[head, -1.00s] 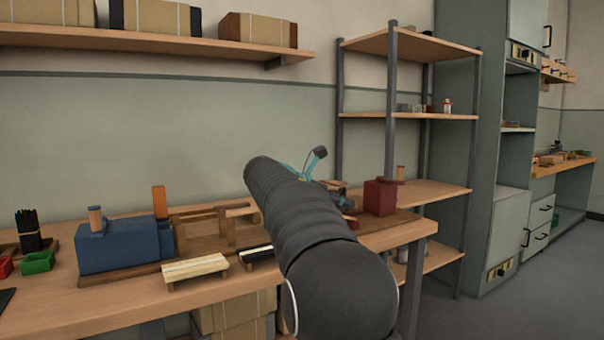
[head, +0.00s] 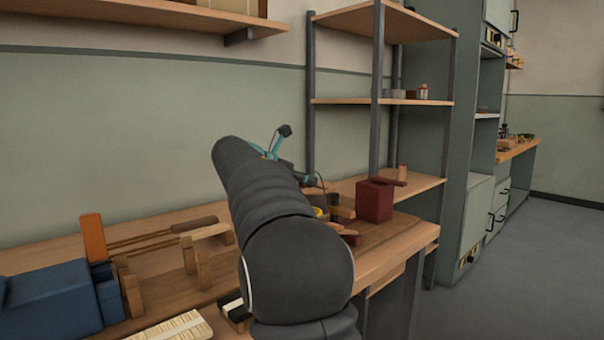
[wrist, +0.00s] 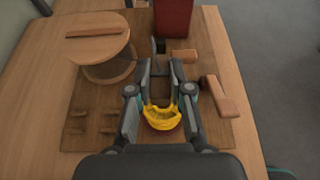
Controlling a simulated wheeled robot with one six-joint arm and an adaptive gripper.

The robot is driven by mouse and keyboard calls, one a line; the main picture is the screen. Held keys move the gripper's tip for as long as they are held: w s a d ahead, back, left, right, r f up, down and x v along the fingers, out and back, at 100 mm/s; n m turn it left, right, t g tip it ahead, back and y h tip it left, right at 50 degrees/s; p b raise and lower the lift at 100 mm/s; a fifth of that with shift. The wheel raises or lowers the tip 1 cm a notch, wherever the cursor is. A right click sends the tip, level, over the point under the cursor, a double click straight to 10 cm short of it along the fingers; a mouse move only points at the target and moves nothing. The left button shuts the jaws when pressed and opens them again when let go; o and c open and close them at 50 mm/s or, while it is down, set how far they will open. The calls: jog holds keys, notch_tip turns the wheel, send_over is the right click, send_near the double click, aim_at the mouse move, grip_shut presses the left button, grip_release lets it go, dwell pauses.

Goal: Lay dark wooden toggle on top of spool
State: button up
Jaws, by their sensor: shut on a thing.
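In the wrist view the spool (wrist: 118,48) stands at the upper left with its round pale top facing up. A narrow dark brown bar (wrist: 97,31), which looks like the toggle, lies across that top. My gripper (wrist: 165,68) is to the right of the spool, apart from the bar. Its fingers are closed in on something I cannot make out. A yellow thing (wrist: 162,116) shows between the finger links; I cannot tell whether it is held or behind them. In the head view my arm hides the spool and most of the gripper.
A dark red box (head: 375,201) stands at the bench's right end. Wooden blocks (wrist: 183,56) and (wrist: 216,98) lie right of my gripper. At the left are a blue block (head: 50,300) and a wooden rack (head: 190,255). Open floor lies to the right.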

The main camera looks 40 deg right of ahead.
jog(key=shift+d, duration=0.25)
notch_tip(320, 180, down, 4)
jog(key=b, duration=0.5)
jog(key=shift+s, duration=0.1)
jog(key=shift+a+r+p, duration=0.1)
jog(key=shift+p, duration=0.3)
dwell(0.4)
jog(key=shift+f, duration=0.2)
dwell(0.4)
jog(key=shift+f, duration=0.35)
jog(key=shift+p, duration=0.5)
jog(key=shift+f, duration=0.95)
dwell(1.4)
jog(key=o, duration=0.9)
jog(key=shift+c, duration=0.2)
